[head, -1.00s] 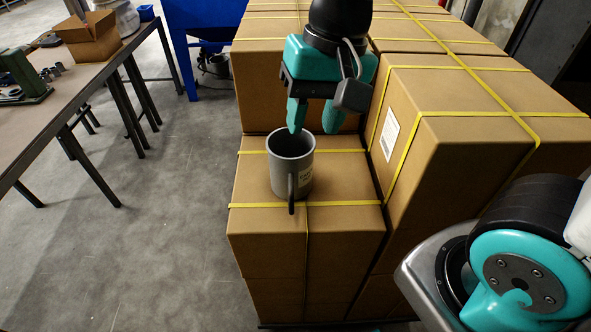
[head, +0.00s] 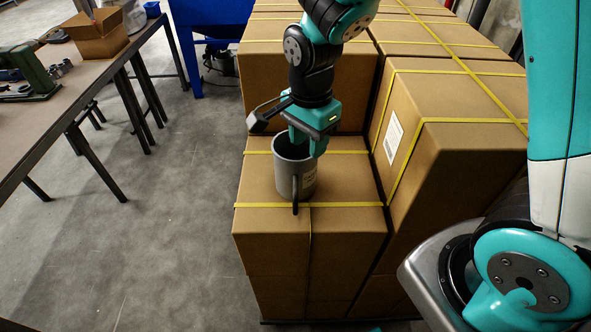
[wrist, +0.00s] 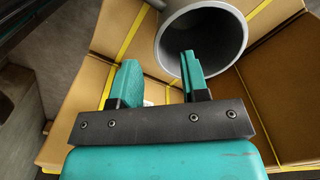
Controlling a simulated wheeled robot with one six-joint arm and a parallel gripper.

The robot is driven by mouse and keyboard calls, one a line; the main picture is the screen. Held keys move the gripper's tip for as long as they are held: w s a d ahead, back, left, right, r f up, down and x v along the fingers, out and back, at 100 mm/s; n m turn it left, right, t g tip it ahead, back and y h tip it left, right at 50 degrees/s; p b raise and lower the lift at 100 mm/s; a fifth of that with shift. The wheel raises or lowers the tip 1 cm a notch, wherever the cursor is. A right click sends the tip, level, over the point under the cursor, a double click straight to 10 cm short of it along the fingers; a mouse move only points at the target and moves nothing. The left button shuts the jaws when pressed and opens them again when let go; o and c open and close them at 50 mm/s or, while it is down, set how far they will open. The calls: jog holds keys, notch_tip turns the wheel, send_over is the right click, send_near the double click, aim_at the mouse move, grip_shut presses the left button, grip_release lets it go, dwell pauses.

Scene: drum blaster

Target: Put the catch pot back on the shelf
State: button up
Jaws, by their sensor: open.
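The catch pot, a grey mug-shaped pot (head: 290,178) with a handle facing the head camera, stands upright on a strapped cardboard box (head: 265,235). My gripper (head: 307,147) is open and points down at the pot's rim, on the far right side of its mouth. In the wrist view the pot's round mouth (wrist: 222,45) is at the top. One finger of my gripper (wrist: 158,75) overlaps the mouth and the other is left of the pot, outside it. I cannot tell whether either finger touches the rim. No shelf is clearly visible.
Taller strapped boxes (head: 430,150) stand right of the pot, and more (head: 300,90) behind it. A workbench (head: 75,90) with an open carton (head: 98,35) and a green machine (head: 28,70) is at left. A blue stand (head: 210,18) is at the back. Grey floor (head: 150,240) is clear between.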

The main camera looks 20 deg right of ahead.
aim_at(296, 177)
notch_tip(296, 177, down, 7)
jog(key=shift+w+f+p, duration=0.1)
jog(key=shift+p, duration=0.9)
grip_shut()
dwell(0.9)
